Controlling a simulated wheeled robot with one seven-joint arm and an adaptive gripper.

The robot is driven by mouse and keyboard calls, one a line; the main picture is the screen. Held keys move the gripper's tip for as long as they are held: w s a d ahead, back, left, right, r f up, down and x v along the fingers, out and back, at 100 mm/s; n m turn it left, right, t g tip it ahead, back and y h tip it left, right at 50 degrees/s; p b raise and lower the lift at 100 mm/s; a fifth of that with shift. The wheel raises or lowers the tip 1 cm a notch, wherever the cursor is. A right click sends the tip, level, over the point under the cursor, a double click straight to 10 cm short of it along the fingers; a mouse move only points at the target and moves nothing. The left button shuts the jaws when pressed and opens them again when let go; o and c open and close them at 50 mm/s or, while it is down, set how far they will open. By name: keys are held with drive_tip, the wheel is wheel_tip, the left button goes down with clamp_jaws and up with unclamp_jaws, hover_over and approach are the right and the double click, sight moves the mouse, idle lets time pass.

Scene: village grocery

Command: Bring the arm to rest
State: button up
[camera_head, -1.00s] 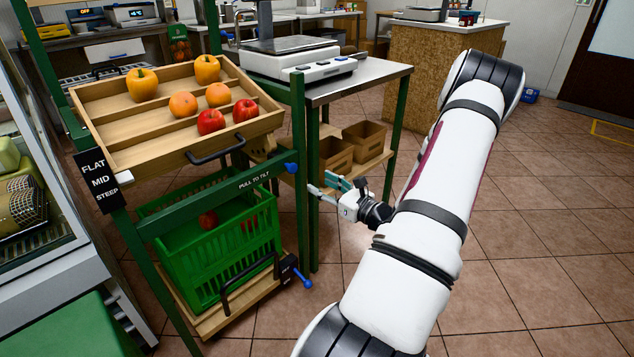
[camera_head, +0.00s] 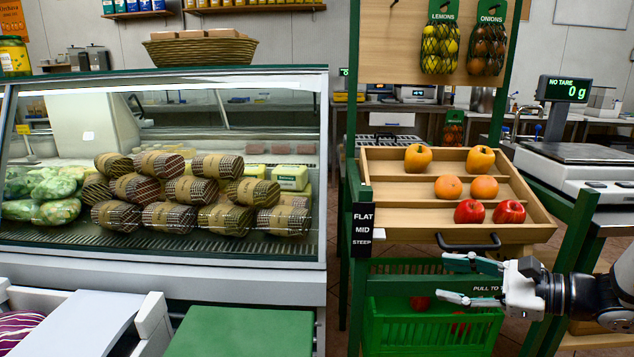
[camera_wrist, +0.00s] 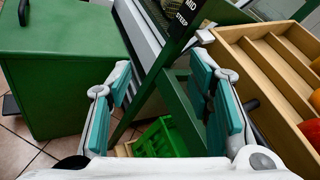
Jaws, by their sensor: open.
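My gripper (camera_head: 474,281) is open and empty at the lower right in the head view. Its teal-padded fingers point left, in front of the stand, below the wooden tray's handle and over the green crate in that picture. In the wrist view my gripper (camera_wrist: 165,100) shows its two fingers spread apart with nothing between them. The wooden tray (camera_head: 400,195) holds yellow peppers, orange fruit and red apples in rows. The green crate (camera_head: 425,335) below it holds some red fruit and is partly hidden by my gripper.
A glass display case (camera_head: 165,273) with wrapped goods stands at the left. A scale (camera_head: 580,160) stands at the right behind my arm. A green cabinet (camera_wrist: 65,80) and the stand's green posts are near the fingers in the wrist view. Tiled floor shows at lower left there.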

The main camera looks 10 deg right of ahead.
drive_tip(key=s+a+r+n+g, duration=0.2)
drive_tip(key=s+a+n+g, duration=0.35)
drive_tip(key=a, duration=0.35)
drive_tip(key=s+a+r+n+g, duration=0.2)
drive_tip(key=s+a+n+g, duration=0.35)
drive_tip(key=a, duration=0.35)
drive_tip(key=s+d+r+n+h, duration=0.1)
drive_tip(key=s+d+n+h, duration=0.1)
drive_tip(key=s+n+h, duration=1.2)
wheel_tip(320, 180, up, 32)
drive_tip(key=s+m+t+y+p, duration=0.2)
drive_tip(key=m+t+y+p, duration=0.1)
drive_tip(key=p, duration=2.6)
drive_tip(key=shift+s+d+f+t+p, duration=0.15)
drive_tip(key=shift+s+d+t+p, duration=0.25)
drive_tip(key=shift+t, duration=0.1)
drive_tip(key=shift+w, duration=0.1)
